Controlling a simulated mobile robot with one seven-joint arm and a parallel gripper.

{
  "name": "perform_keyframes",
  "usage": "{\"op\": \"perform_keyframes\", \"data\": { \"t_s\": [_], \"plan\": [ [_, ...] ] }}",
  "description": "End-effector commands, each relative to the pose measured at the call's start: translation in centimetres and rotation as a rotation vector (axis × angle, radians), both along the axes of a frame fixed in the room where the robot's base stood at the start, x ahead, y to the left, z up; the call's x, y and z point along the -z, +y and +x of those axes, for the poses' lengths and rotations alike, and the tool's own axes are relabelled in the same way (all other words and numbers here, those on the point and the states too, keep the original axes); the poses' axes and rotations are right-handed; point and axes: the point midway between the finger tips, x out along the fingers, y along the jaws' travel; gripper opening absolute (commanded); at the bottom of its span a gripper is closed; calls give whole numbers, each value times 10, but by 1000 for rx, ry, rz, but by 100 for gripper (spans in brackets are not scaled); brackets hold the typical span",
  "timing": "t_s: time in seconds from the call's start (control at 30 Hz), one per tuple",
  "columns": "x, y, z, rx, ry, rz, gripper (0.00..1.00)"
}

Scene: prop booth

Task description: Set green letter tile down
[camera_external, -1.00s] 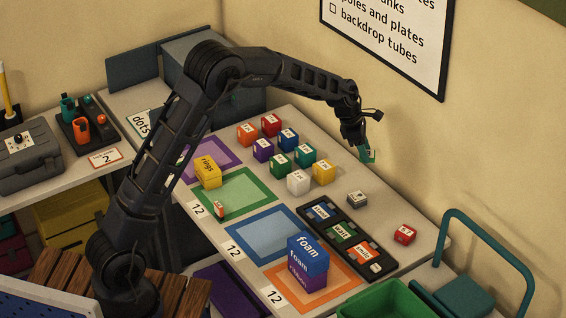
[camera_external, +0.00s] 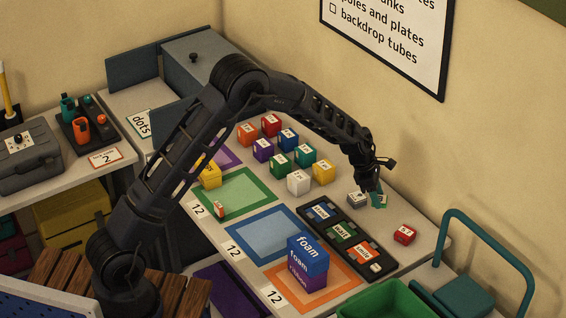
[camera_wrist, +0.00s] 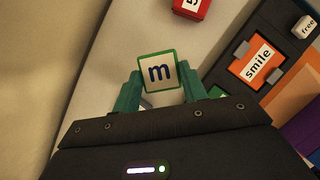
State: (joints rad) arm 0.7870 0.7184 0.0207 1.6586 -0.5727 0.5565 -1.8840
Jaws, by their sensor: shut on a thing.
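In the external view my gripper (camera_external: 376,196) is low over the right part of the table, beside a small grey block (camera_external: 357,200). The tile is mostly hidden there among the fingertips, and I cannot tell whether it touches the table.
A red block (camera_external: 404,234) stands to the right on the table. A black tray (camera_external: 309,222) with word tiles lies to the lower left, showing "smile" in the wrist view. Bare table lies around the red block.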

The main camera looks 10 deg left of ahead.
Motion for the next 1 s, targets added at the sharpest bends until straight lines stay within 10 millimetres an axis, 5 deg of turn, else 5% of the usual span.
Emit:
{"op": "perform_keyframes", "data": {
  "t_s": [0.67, 1.0],
  "plan": [
    [70, 1, 1, -2, 1, 0, 21],
    [74, 0, 0, -1, 0, 0, 21]
  ]
}}
